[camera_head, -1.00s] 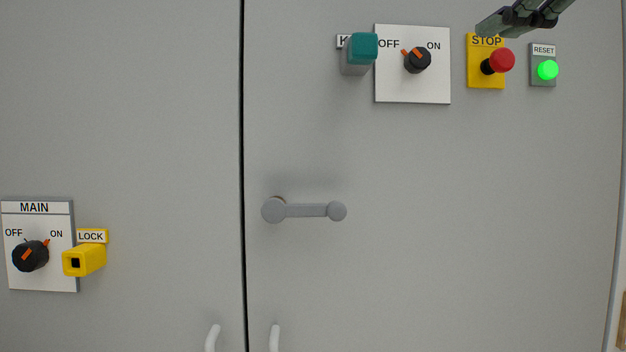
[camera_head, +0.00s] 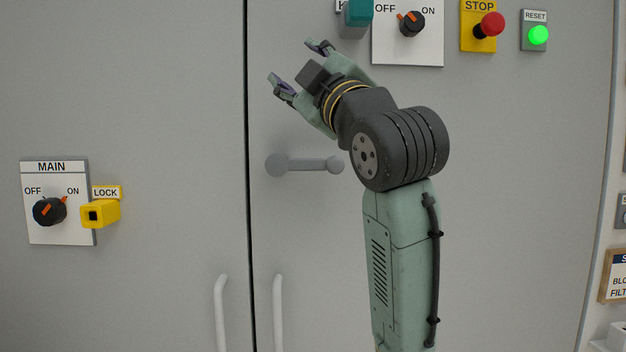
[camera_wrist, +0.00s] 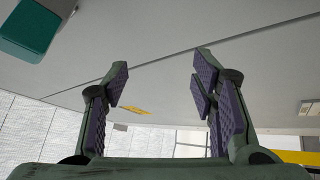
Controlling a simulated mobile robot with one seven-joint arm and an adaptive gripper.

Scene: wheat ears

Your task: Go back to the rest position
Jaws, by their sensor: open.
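My gripper (camera_head: 300,68) is open and empty. In the head view it points up and to the left, in front of the grey cabinet doors (camera_head: 170,90), just left of and below the teal block (camera_head: 355,14). In the wrist view my gripper (camera_wrist: 158,82) shows two spread fingers with purple ribbed pads and nothing between them. The teal block also shows at the wrist view's upper left (camera_wrist: 32,25). My arm rises from the bottom of the head view and partly covers the right door.
A grey handle (camera_head: 300,164) lies left of my wrist. An OFF/ON knob (camera_head: 411,23), red STOP button (camera_head: 490,25) and green RESET button (camera_head: 537,36) are above. A MAIN switch (camera_head: 50,211) and yellow LOCK (camera_head: 101,212) are at left. White door handles (camera_head: 278,312) stand low.

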